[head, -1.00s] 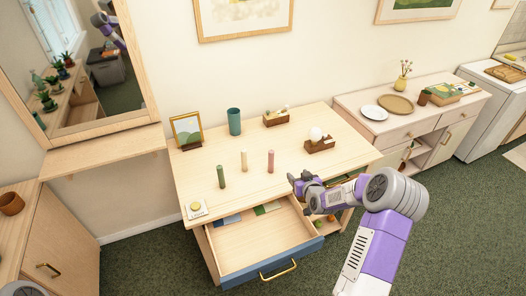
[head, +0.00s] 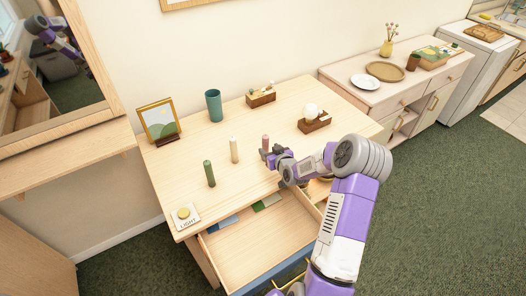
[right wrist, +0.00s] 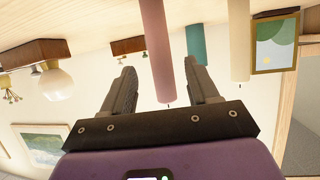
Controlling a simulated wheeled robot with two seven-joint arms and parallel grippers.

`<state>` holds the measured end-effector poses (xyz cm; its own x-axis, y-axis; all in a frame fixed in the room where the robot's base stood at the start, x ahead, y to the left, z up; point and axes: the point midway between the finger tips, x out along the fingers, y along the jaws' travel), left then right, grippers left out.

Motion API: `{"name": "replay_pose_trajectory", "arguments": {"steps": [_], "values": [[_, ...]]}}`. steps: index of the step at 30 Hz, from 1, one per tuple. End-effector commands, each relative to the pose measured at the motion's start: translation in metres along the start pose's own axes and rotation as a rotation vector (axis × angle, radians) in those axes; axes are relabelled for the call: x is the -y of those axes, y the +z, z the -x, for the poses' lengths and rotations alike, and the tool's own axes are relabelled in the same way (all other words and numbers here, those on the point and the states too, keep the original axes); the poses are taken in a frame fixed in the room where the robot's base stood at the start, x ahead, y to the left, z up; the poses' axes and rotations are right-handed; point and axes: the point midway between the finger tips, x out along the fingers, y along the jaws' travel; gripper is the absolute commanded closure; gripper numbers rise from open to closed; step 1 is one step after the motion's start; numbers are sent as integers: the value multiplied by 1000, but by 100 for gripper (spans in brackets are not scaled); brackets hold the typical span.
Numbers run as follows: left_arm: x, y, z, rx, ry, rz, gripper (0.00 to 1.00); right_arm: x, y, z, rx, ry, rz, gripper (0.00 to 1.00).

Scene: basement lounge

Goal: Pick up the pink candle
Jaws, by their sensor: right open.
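The pink candle (head: 265,142) stands upright on the wooden desk, its lower part hidden by my right gripper (head: 270,156) in the head view. In the right wrist view, which is upside down, the pink candle (right wrist: 153,45) runs between the two spread fingers of the right gripper (right wrist: 158,72). The jaws are open and a gap shows on each side of the candle. A cream candle (head: 234,149) and a green candle (head: 209,173) stand to its left. My left gripper is not in view.
The desk (head: 185,151) also holds a teal cup (head: 214,106), a picture frame (head: 159,120), a wooden holder with a white ball (head: 312,117) and another small wooden holder (head: 261,96). An open drawer (head: 245,250) juts out below my right arm.

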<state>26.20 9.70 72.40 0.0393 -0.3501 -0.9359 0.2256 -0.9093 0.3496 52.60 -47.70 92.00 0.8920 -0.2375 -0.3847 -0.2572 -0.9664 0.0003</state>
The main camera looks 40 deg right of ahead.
Motion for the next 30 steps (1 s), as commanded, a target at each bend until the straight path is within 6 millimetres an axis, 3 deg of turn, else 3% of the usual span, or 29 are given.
{"name": "replay_pose_trajectory", "arguments": {"steps": [16, 26, 30], "values": [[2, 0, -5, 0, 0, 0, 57, 2, 5, -64, -1, 0, 0, 40], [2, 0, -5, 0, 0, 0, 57, 2, 5, -71, 0, 0, 0, 40], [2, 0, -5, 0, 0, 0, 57, 2, 5, -71, 0, 0, 0, 57]]}}
